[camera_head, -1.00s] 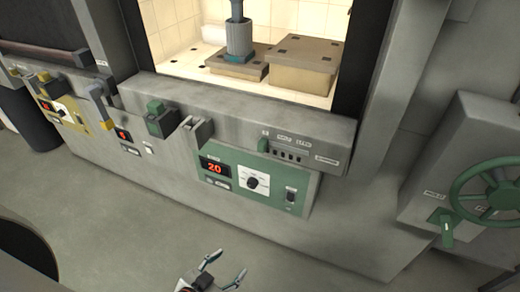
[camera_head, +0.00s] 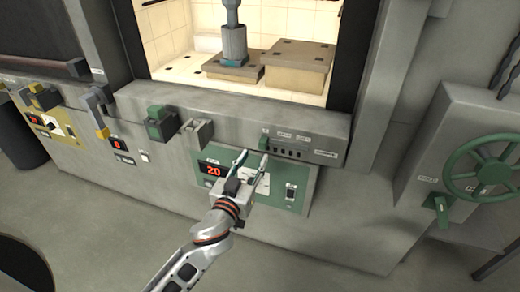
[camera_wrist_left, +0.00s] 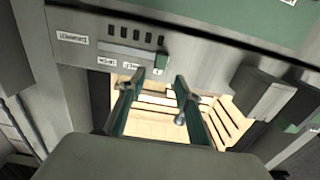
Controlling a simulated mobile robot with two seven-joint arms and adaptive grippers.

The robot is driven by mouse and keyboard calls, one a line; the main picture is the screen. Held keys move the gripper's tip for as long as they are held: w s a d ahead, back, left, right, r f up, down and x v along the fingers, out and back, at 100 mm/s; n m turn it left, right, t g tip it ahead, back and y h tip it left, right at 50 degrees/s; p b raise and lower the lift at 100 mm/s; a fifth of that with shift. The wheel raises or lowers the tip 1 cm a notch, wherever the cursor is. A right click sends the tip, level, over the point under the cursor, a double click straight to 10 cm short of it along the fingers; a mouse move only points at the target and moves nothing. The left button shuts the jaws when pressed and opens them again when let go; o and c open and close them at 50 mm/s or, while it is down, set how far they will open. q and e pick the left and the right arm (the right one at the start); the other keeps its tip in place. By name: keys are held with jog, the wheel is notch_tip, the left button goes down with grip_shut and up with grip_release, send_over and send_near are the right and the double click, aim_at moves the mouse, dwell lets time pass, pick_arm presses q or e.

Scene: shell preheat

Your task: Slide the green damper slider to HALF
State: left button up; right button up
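The green damper slider (camera_head: 264,142) is a small knob at the left end of its track, on the sill above the green panel in the head view. Labels and a row of dark slots lie to its right; the label text is too small to read surely. In the left wrist view the slider (camera_wrist_left: 161,62) appears just beyond the fingertips, at the right end of the track as seen there. My left gripper (camera_head: 254,157) is open and empty, its fingertips just below the slider and apparently apart from it. The wrist view also shows the gripper (camera_wrist_left: 160,80) open. My right gripper is not in view.
A green control panel (camera_head: 299,178) with a red "20" display sits behind my left gripper. A grey bracket (camera_head: 196,132) and a green block handle (camera_head: 160,122) protrude left of the slider. A green handwheel (camera_head: 490,168) and green lever (camera_head: 441,209) are at the far right.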

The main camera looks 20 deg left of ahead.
aim_at(262, 145)
pick_arm(q)
jog(key=w, duration=0.7)
jog(key=shift+d, duration=0.15)
jog(key=shift+s, duration=0.1)
jog(key=shift+f, duration=0.1)
grip_shut()
